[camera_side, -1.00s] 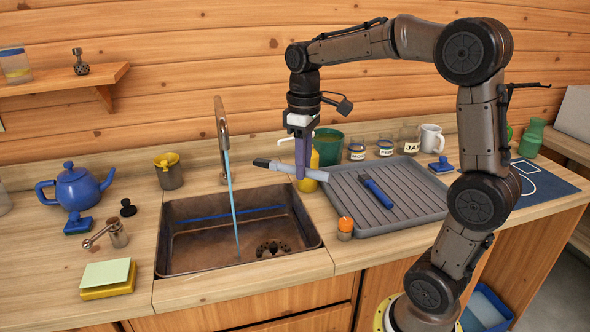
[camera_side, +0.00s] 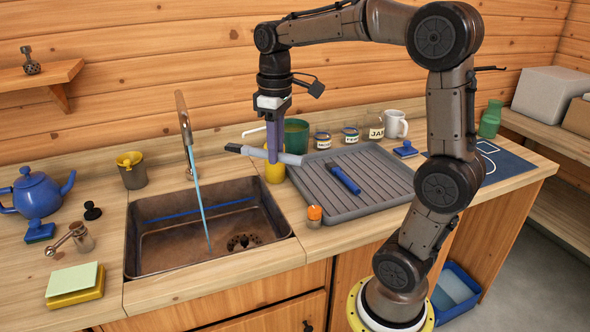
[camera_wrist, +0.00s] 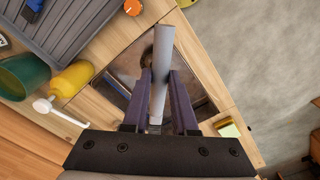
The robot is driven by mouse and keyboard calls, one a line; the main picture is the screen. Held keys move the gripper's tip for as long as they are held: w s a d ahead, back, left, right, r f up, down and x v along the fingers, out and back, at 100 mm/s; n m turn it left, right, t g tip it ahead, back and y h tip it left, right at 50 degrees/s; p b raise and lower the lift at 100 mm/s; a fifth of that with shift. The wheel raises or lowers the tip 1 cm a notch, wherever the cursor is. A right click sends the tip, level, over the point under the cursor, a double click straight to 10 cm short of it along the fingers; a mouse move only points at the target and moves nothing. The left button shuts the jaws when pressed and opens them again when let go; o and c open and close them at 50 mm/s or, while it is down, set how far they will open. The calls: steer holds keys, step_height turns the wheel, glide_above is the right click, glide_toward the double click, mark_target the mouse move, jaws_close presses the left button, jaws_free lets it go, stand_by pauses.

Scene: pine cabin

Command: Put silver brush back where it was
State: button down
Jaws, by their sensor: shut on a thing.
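The silver brush (camera_side: 291,158) has a pale grey handle and a dark left end. My gripper (camera_side: 272,160) is shut on it and holds it roughly level above the counter, by the back right corner of the sink. In the wrist view the grey handle (camera_wrist: 162,55) stands between the two purple fingers of my gripper (camera_wrist: 164,88). A ribbed grey drying tray (camera_side: 310,188) lies just right of the gripper. A blue-handled tool (camera_side: 344,179) lies on the tray. The brush's dark end is hard to make out in the wrist view.
The sink (camera_side: 160,262) with running water from the tap (camera_side: 186,125) is to the left. A yellow bottle (camera_side: 275,174) and a green container (camera_side: 296,136) stand behind the gripper. Much of the tray is bare.

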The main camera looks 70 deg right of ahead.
steer(key=s+d+f+m, duration=0.4)
steer(key=s+d+m, duration=0.1)
steer(key=s, duration=0.2)
steer(key=s+d+f+m, duration=0.4)
steer(key=s+d, duration=0.1)
steer(key=s, duration=0.2)
glide_above(325, 194)
steer(key=f, duration=0.9)
steer(key=shift+s+a+f, duration=0.1)
steer(key=shift+s+a, duration=0.1)
steer(key=shift+a, duration=0.1)
steer(key=shift+w+d+f, duration=0.1)
steer(key=shift+f, duration=0.85)
steer(key=shift+w+d+f, duration=0.1)
steer(key=shift+f, duration=0.8)
steer(key=c, duration=0.7)
jaws_free()
steer(key=shift+f, duration=0.15)
